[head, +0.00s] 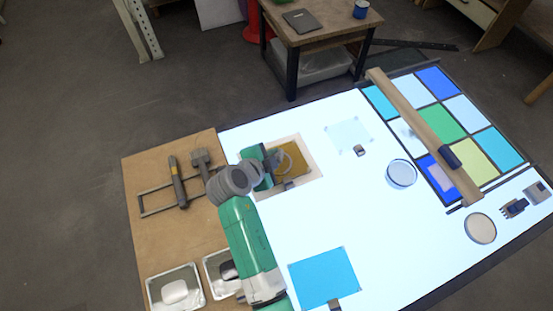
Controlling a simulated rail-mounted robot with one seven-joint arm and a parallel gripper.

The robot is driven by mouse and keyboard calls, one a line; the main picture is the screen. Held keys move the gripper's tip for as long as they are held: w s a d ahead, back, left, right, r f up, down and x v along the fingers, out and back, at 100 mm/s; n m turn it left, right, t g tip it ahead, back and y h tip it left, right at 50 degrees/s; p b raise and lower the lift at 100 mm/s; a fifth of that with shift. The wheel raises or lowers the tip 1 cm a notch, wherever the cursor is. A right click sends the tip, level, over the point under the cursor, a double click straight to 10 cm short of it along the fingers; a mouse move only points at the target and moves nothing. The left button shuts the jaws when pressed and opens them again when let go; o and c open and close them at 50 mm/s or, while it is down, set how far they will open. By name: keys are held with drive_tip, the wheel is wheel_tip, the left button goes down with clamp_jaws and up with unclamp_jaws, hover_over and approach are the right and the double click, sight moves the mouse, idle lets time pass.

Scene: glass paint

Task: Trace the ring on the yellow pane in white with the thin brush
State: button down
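The yellow pane (303,159) lies on a pale sheet on the bright table, left of its middle. Part of a grey curved shape, possibly the ring, shows on the pane, but my gripper covers much of it. My gripper (276,163) is over the left part of the pane, at the end of my green and grey arm. Its fingers are small and partly hidden, so I cannot tell whether they are open or shut, or whether they hold the thin brush. Two handled tools, a dark one (178,183) and a broader grey one (201,161), lie at a rack on the wooden board.
The wooden board (150,240) also bears metal trays (175,289). A blue pane (323,277) lies in front and a pale pane (348,134) behind. Round dishes (401,174) (480,228) stand at right. A wooden bar (420,130) crosses the coloured panel (470,154).

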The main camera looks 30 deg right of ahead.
drive_tip(key=shift+w+a+f+b, duration=0.25)
drive_tip(key=shift+a+b, duration=0.15)
drive_tip(key=shift+b, duration=0.1)
drive_tip(key=shift+a+r, duration=0.1)
drive_tip(key=shift+a, duration=0.5)
drive_tip(key=shift+a, duration=0.1)
drive_tip(key=shift+a+b, duration=0.25)
drive_tip(key=shift+b, duration=0.05)
drive_tip(key=shift+a+r, duration=0.1)
drive_tip(key=shift+a, duration=0.1)
